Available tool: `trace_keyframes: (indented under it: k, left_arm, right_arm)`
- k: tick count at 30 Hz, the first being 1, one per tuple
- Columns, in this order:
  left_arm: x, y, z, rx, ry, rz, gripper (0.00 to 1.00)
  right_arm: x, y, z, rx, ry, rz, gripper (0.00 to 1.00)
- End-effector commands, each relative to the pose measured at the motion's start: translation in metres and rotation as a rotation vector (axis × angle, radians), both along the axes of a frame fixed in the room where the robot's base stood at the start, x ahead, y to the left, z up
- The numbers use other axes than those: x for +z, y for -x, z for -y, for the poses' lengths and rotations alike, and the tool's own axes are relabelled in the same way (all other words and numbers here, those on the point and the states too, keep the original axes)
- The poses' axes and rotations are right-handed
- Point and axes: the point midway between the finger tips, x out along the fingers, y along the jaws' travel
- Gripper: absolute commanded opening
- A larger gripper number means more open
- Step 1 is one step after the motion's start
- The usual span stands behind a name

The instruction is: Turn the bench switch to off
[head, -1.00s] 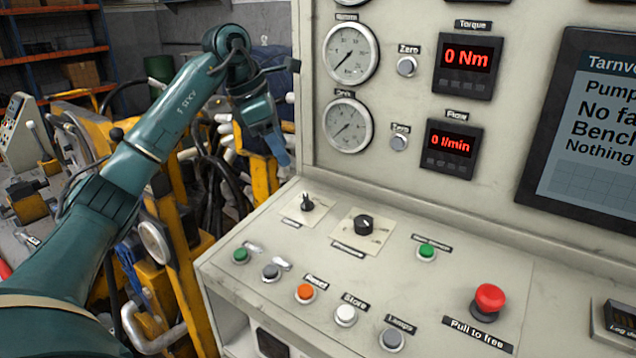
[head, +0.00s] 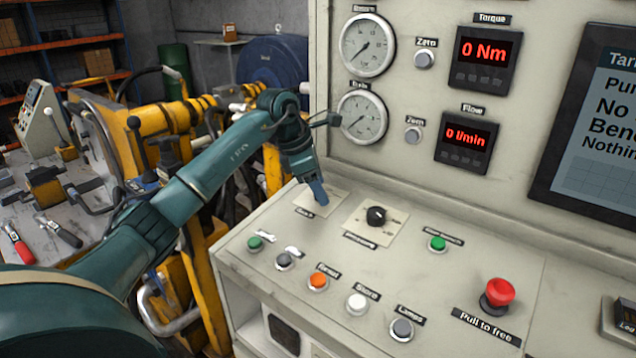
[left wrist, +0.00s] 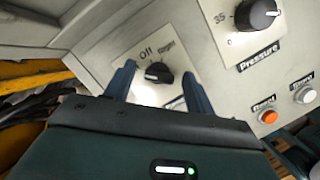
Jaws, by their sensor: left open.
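The bench switch (left wrist: 158,73) is a black rotary knob on a pale plate. My left gripper (left wrist: 160,80) is open, with one blue finger on each side of the knob in that view. I cannot tell whether the fingers touch it. In the head view my left gripper (head: 319,194) is over the switch plate (head: 330,205) and hides the knob. My right gripper is not in view.
A pressure knob (head: 376,216) sits just right of the switch. Several push buttons, including an orange one (head: 318,282), line the panel's front. A red emergency button (head: 498,294) is at the right. Gauges and displays stand on the upright panel behind.

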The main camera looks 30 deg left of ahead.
Motion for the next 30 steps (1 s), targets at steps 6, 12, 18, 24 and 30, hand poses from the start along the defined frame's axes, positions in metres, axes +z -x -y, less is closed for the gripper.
trace_keyframes:
  k: [6, 12, 18, 24, 30]
  left_arm:
    - [0.0, 0.0, 0.0001, 0.0, 0.001, -0.001, 0.5]
    - [0.0002, 0.0001, 0.0001, 0.0, 0.001, -0.001, 0.33]
    - [0.0003, 0.0001, 0.0001, 0.0, 0.001, -0.001, 0.17]
    - [0.0005, 0.0002, 0.0, -0.004, 0.0, -0.001, 0.1]
    - [0.0011, 0.0001, -0.0004, -0.045, -0.006, -0.002, 0.1]
  right_arm:
    - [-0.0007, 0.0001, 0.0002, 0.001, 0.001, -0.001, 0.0]
    - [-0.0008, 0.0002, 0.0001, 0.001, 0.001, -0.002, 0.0]
    - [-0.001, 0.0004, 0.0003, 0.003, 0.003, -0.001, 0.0]
    - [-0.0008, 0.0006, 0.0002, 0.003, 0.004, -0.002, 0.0]
    - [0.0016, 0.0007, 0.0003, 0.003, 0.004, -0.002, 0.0]
